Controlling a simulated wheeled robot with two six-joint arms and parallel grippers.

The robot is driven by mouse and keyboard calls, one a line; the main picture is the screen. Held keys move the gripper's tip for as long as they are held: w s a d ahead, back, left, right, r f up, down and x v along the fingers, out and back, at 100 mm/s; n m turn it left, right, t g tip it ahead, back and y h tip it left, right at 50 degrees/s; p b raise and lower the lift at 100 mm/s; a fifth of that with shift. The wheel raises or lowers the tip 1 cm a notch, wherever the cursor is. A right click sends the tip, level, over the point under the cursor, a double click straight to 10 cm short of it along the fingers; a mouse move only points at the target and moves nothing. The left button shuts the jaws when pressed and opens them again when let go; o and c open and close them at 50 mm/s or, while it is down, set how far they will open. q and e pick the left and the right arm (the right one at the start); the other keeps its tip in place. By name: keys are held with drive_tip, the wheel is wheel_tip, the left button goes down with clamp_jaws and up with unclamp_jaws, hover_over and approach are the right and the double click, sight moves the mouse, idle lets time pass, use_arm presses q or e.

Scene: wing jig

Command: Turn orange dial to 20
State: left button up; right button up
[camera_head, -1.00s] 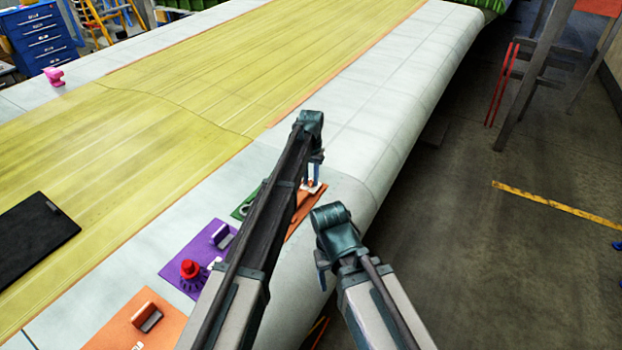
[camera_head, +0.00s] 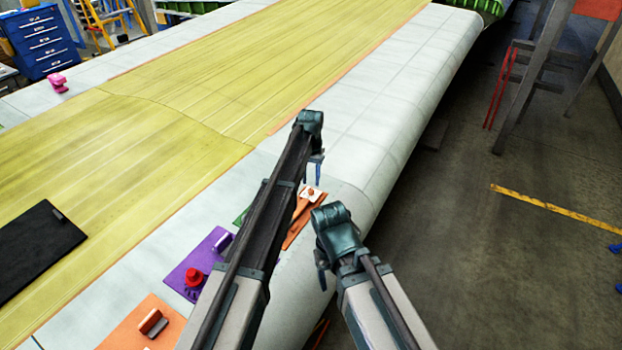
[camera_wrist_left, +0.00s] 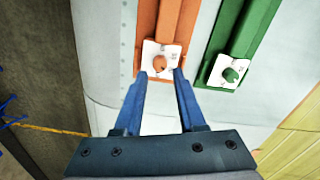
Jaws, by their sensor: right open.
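The orange dial (camera_wrist_left: 159,63) is a small orange knob on a white plate, at one end of an orange panel (camera_wrist_left: 178,20) in the left wrist view. It also shows in the head view (camera_head: 310,192), just below my left gripper. My left gripper (camera_wrist_left: 160,73) is open, with its two blue fingers pointing toward the dial and their tips near the white plate's lower edge. No contact with the dial is visible. My left gripper (camera_head: 314,172) hangs above the wing edge in the head view. My right gripper (camera_head: 321,275) is lower, beside the wing's rounded edge, and holds nothing visible.
A green dial (camera_wrist_left: 231,74) on a green panel sits beside the orange one. A purple panel (camera_head: 186,262) with a red knob (camera_head: 193,277) and an orange panel with a switch (camera_head: 152,322) lie nearer. A black pad (camera_head: 35,240) lies at left.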

wheel_tip(320, 180, up, 10)
drive_tip(key=p, duration=0.8)
drive_tip(key=shift+f+p, duration=0.15)
drive_tip(key=shift+p, duration=0.15)
drive_tip(key=shift+s+f, duration=0.1)
drive_tip(key=shift+s, duration=0.05)
